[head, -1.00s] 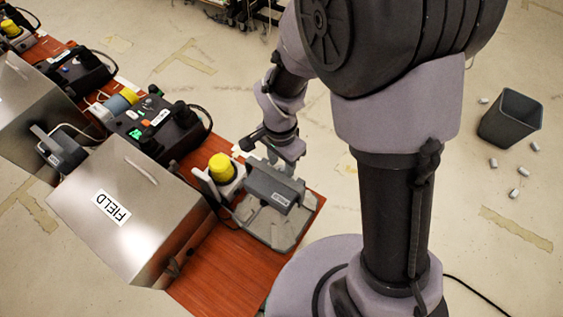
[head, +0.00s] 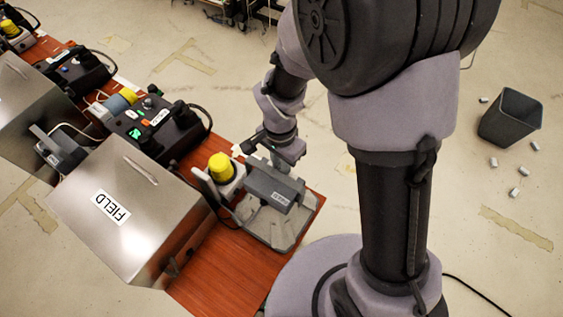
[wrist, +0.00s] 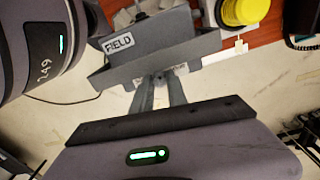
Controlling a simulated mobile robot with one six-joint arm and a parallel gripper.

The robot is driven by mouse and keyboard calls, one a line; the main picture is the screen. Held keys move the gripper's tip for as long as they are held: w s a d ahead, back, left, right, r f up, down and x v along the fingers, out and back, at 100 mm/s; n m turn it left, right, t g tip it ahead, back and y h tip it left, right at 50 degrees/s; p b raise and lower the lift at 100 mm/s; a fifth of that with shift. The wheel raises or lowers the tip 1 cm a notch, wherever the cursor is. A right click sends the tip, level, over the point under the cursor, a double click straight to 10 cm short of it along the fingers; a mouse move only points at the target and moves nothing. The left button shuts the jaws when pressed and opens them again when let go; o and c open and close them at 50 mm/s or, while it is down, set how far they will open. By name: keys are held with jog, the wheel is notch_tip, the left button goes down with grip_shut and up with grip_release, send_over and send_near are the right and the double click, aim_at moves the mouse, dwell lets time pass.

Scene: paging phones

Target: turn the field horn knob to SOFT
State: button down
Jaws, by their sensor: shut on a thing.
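A dark grey box labelled FIELD (head: 275,187) stands on a grey base at the near end of the red-brown table. It also shows in the wrist view (wrist: 150,42), close in front of my gripper. My gripper (wrist: 162,80) has its two fingers together at the box's lower edge, shut on a small knob there. The fingers hide most of the knob, so its pointer and the SOFT mark cannot be read. In the head view my gripper (head: 279,166) is at the far side of the box, mostly hidden by it and the wrist.
A yellow-topped beacon (head: 221,167) stands just left of the box. A silver cover labelled FIELD (head: 130,210) and a black console with lit buttons (head: 155,122) stand further left. A dark bin (head: 510,118) is on the floor at right.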

jog(key=shift+n, duration=2.4)
jog(key=c, duration=1.3)
grip_release()
